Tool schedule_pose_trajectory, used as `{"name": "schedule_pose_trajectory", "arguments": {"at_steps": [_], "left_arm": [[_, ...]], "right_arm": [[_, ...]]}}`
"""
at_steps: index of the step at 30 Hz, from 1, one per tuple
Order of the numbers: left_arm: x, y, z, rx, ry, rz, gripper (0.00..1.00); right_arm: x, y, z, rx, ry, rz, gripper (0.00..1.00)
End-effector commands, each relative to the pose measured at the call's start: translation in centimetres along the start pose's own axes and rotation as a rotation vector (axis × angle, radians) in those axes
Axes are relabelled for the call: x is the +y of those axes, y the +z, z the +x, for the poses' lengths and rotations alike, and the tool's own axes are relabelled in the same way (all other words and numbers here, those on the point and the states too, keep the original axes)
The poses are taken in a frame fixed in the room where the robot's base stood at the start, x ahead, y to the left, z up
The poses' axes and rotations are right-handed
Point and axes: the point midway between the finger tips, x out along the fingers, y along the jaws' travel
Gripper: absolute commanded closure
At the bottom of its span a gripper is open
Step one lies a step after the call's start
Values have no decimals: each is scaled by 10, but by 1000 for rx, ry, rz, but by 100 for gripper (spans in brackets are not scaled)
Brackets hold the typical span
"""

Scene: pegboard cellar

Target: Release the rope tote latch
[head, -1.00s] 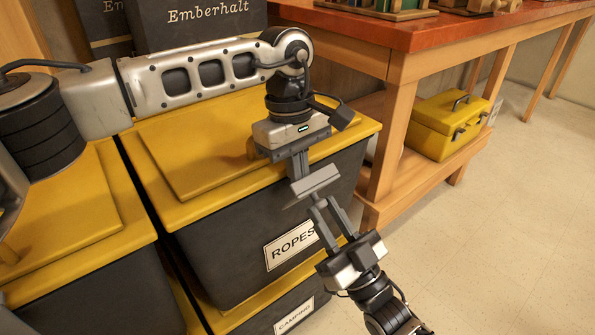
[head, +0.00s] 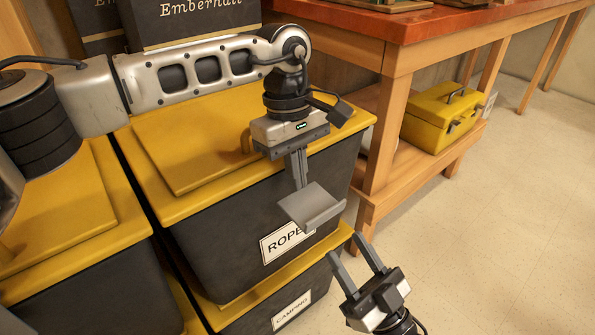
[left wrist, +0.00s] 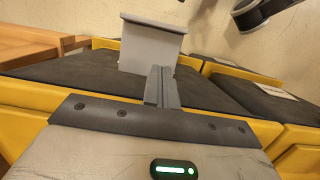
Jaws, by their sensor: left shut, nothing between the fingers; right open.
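The rope tote (head: 235,235) is a dark bin with a yellow lid and a ROPES label partly hidden by the latch. Its grey latch plate (head: 311,207), with a bent lip, stands out tilted from the front. The plate also shows in the left wrist view (left wrist: 150,45). My left gripper (head: 301,186) is shut and empty, its fingers pointing down at the plate's upper edge; I cannot tell whether they touch. In the left wrist view its fingers (left wrist: 160,72) overlap the plate's lower edge. My right gripper (head: 346,247) is open and empty, below and right of the plate, apart from it.
The rope tote stands on a camping tote (head: 275,318), with another yellow-lidded tote (head: 90,290) at left. Dark boxes (head: 195,25) sit behind. A wooden bench (head: 395,60) with a yellow toolbox (head: 440,118) is at right. The floor at right is clear.

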Motion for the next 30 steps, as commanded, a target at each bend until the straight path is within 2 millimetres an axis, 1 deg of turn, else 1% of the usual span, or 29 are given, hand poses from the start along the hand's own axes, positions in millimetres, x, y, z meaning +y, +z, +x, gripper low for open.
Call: {"name": "schedule_pose_trajectory", "arguments": {"at_steps": [1,3,6,8,11,14,15,16,18,19,20,23,26,27,30], "left_arm": [[0,0,0,0,0,-1,100],[0,0,0,0,0,-1,100],[0,0,0,1,0,-1,100],[0,0,0,1,0,-1,100],[0,0,0,1,0,-1,100],[0,0,0,1,0,-1,100],[0,0,0,1,0,-1,100],[0,0,0,1,0,-1,100],[0,0,0,0,0,-1,100],[0,0,0,0,0,-1,100],[0,0,0,0,0,-1,100],[0,0,0,0,0,-1,100],[0,0,0,0,0,-1,100],[0,0,0,0,0,-1,100],[0,0,0,0,0,-1,100]], "right_arm": [[0,1,-9,-3,0,0,55],[0,1,-18,-3,1,0,55],[0,0,-26,0,1,0,55],[1,-3,-24,8,5,2,55],[8,-18,-6,48,31,13,55],[19,-52,30,123,74,43,55],[24,-71,47,158,95,63,55],[27,-86,59,183,110,79,55],[30,-115,81,195,143,123,55],[28,-121,86,168,158,141,55],[25,-119,86,122,170,154,55],[9,-99,77,-78,201,173,55],[-9,-72,56,-306,223,180,55],[-17,-62,45,-393,229,183,55],[-34,-43,18,-591,238,186,55]]}}
